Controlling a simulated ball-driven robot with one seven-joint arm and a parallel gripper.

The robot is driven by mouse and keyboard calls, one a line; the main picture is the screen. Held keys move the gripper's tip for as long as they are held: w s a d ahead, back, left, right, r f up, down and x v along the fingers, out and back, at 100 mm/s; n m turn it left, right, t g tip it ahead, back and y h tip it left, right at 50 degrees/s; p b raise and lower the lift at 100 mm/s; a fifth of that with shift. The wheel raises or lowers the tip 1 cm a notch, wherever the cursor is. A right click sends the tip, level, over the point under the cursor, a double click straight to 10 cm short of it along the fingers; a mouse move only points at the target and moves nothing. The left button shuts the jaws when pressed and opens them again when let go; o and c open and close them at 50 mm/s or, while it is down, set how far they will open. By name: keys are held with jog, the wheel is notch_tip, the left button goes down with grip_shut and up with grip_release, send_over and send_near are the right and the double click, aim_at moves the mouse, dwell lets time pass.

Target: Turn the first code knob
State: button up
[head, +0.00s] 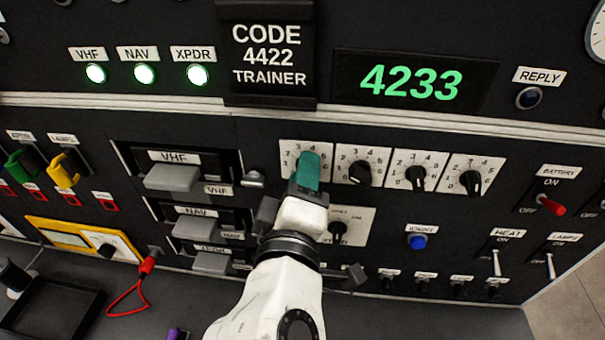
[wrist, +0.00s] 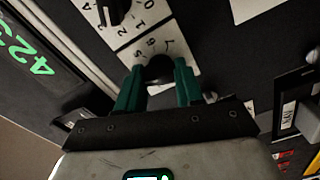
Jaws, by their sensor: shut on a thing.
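My gripper (head: 308,166) is at the leftmost of the code knobs, its teal fingers covering that knob in the head view. In the wrist view the two fingers (wrist: 158,78) stand on either side of the black first code knob (wrist: 158,68) and are shut on it. Its white dial plate (head: 289,147) shows around the fingers; the knob's pointer is hidden. The green display (head: 411,82) reads 4233. The placard (head: 268,54) reads CODE 4422 TRAINER.
Three more code knobs stand in a row to the right, the nearest (head: 360,172) close to my fingers. A dark knob (head: 337,228) and blue button (head: 417,241) are below. The VHF module (head: 171,178) is left. A red battery switch (head: 552,207) is far right.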

jog(key=o, duration=1)
jog(key=shift+o, duration=0.2)
jog(key=s+b, duration=0.2)
jog(key=s, duration=0.9)
jog(key=shift+a, duration=0.2)
